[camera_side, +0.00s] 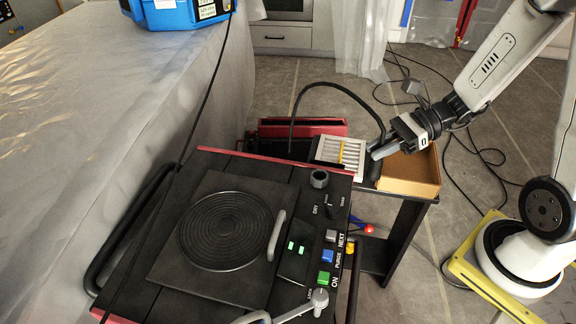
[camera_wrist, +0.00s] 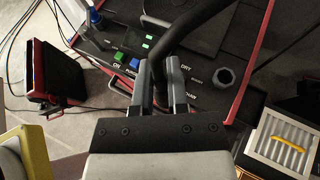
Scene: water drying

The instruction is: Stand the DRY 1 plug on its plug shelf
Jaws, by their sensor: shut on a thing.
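My gripper (camera_side: 377,152) is at the upper right of the black machine, beside a white ribbed tray. In the wrist view my gripper (camera_wrist: 160,88) has its two grey fingers closed around a thick black cord (camera_wrist: 178,50). The cord (camera_side: 345,87) also arcs up in the side view, from behind the machine to the gripper. The DRY 1 plug itself cannot be made out; the fingers hide what lies between them. No DRY 1 label is readable, and I cannot tell which surface is the plug shelf.
The white ribbed tray (camera_side: 340,158) holds a yellow strip. A tan open box (camera_side: 412,172) sits just right of the gripper on a black side table (camera_side: 402,232). The black machine (camera_side: 160,272) has a round plate, knobs and buttons. Thin cables lie on the floor at right.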

